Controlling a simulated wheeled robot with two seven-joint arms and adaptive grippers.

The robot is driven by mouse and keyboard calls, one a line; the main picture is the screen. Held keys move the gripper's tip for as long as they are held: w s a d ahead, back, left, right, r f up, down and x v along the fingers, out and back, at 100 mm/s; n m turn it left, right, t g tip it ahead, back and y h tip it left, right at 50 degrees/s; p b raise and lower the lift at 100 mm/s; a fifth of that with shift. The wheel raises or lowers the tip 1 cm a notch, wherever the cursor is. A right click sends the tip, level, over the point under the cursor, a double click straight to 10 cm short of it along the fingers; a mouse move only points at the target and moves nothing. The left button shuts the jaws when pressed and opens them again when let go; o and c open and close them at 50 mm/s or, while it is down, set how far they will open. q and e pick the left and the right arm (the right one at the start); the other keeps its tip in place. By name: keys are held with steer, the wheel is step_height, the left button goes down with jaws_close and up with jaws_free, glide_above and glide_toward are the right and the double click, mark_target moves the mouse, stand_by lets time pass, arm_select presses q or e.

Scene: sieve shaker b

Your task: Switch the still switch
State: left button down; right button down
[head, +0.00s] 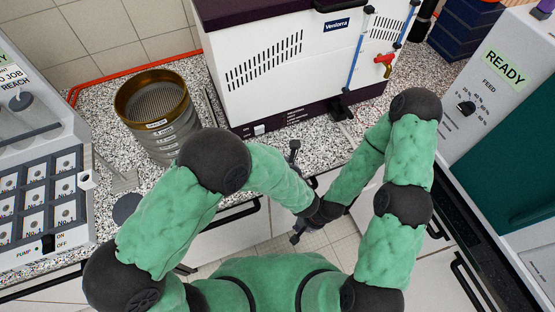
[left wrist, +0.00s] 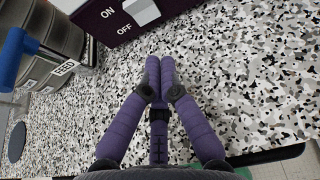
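The still is the white cabinet (head: 290,65) with a dark purple base, marked Ventorra, at the back of the counter. Its white switch (head: 259,130) sits low on the base front. In the left wrist view the switch (left wrist: 143,11) is cut by the top edge, next to ON and OFF labels; its position cannot be told. My left gripper (left wrist: 160,62) has its purple fingers together and empty, over the counter, apart from the switch and to its right. In the head view it is small (head: 294,152). My right gripper (head: 297,234) hangs low before the counter, partly hidden.
A stack of sieves (head: 165,130) stands left of the still. A grey pump machine (head: 40,190) is at far left, and a READY machine (head: 490,110) at right. The speckled counter (head: 300,135) is clear before the switch. A red tap (head: 384,64) is on the still.

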mark_target(262, 128)
arm_select(q)
steer(key=w, duration=0.1)
steer(key=w+a, duration=0.1)
steer(key=w, duration=0.3)
steer(key=shift+w+a+f, duration=0.15)
steer(key=shift+a+f, duration=0.2)
steer(key=shift+w+a+r, duration=0.25)
steer(key=shift+w+r, duration=0.15)
steer(key=shift+w, duration=0.35)
steer(key=shift+w+a+r+g+p, duration=0.15)
steer(key=shift+w+r+g+p, duration=0.3)
steer(key=shift+r+g+p, duration=0.15)
steer(key=shift+f, duration=0.25)
steer(key=shift+r, duration=0.1)
steer(key=shift+r+p, duration=0.3)
steer(key=shift+r, duration=0.35)
